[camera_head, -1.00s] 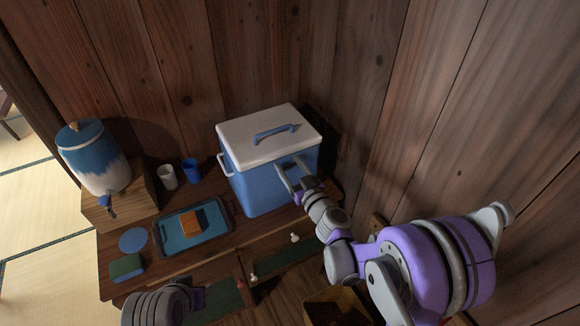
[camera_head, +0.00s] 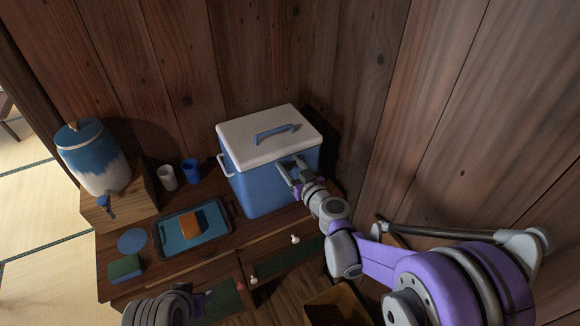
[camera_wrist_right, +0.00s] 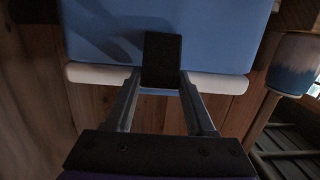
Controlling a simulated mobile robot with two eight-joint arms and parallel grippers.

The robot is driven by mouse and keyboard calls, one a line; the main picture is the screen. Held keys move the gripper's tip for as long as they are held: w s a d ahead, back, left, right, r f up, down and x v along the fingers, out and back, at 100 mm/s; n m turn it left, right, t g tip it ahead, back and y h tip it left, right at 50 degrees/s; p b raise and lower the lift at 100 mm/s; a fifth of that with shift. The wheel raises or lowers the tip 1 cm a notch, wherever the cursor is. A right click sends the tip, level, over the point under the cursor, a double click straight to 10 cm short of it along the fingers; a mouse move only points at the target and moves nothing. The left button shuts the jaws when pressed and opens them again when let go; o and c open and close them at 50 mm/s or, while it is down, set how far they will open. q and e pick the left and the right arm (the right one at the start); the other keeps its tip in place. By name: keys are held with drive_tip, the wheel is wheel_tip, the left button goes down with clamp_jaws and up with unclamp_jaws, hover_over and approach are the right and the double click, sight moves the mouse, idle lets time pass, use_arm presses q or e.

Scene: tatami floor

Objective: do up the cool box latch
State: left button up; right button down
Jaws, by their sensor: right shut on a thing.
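The cool box (camera_head: 262,188) has a blue body and a white lid (camera_head: 268,142) with a blue handle; the lid lies flat on the body. My right gripper (camera_head: 294,166) is at the front of the box, just under the lid edge. In the right wrist view, a dark latch plate (camera_wrist_right: 162,58) lies across the box's blue side and the white lid strip. The fingers of my right gripper (camera_wrist_right: 160,80) are shut on it from both sides. In the head view the gripper hides the latch. My left gripper (camera_head: 203,300) shows only partly at the bottom edge, dark and unclear.
Left of the box stand a blue cup (camera_head: 190,171), a white cup (camera_head: 167,178) and a blue-white drink dispenser (camera_head: 92,160). A tray (camera_head: 228,226) holds an orange block. A sponge (camera_head: 125,267) lies front left. Wooden walls stand close behind and right.

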drive_tip(key=shift+c, duration=1.2)
unclamp_jaws()
drive_tip(key=v, duration=1.1)
drive_tip(key=shift+w, duration=0.1)
